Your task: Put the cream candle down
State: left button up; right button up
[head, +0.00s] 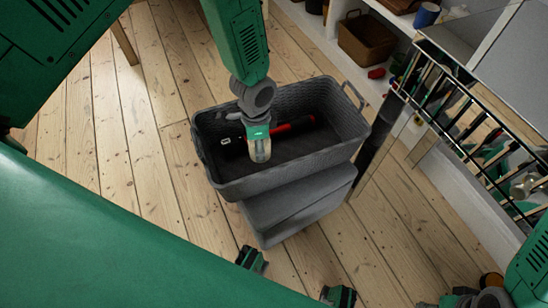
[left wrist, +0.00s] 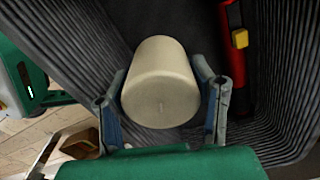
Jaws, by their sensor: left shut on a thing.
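The cream candle (left wrist: 160,85) is a plain pale cylinder, seen end-on between the fingers in the left wrist view. My left gripper (left wrist: 162,100) is shut on it, one finger on each side. In the head view, my left gripper (head: 260,143) points down into a dark grey woven basket (head: 275,180), with the candle (head: 260,156) at its tip. The basket wall also shows in the left wrist view (left wrist: 65,45). I cannot tell whether the candle touches the basket's floor. My right gripper (head: 462,297) is partly visible at the bottom right, its fingers unclear.
A red and black tool (head: 292,128) lies in the basket, beside the candle; its yellow part shows in the left wrist view (left wrist: 240,39). The basket stands on a grey block (head: 300,205). A shelf with a brown basket (head: 366,40) and a rack (head: 450,110) stand right. Floorboards at left are clear.

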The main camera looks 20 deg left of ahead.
pick_arm(q)
notch_tip(320, 180, down, 6)
jog(key=shift+b, duration=1.1)
jog(key=shift+d+f, duration=0.2)
notch_tip(320, 180, down, 3)
jog(key=shift+f+b, duration=0.1)
jog(key=shift+b, duration=0.65)
jog(key=shift+a, duration=0.3)
jog(key=o, duration=1.3)
jog(key=shift+d, duration=0.35)
notch_tip(320, 180, up, 12)
jog(key=p, duration=0.4)
jog(key=shift+a, duration=0.15)
jog(key=shift+s, duration=0.1)
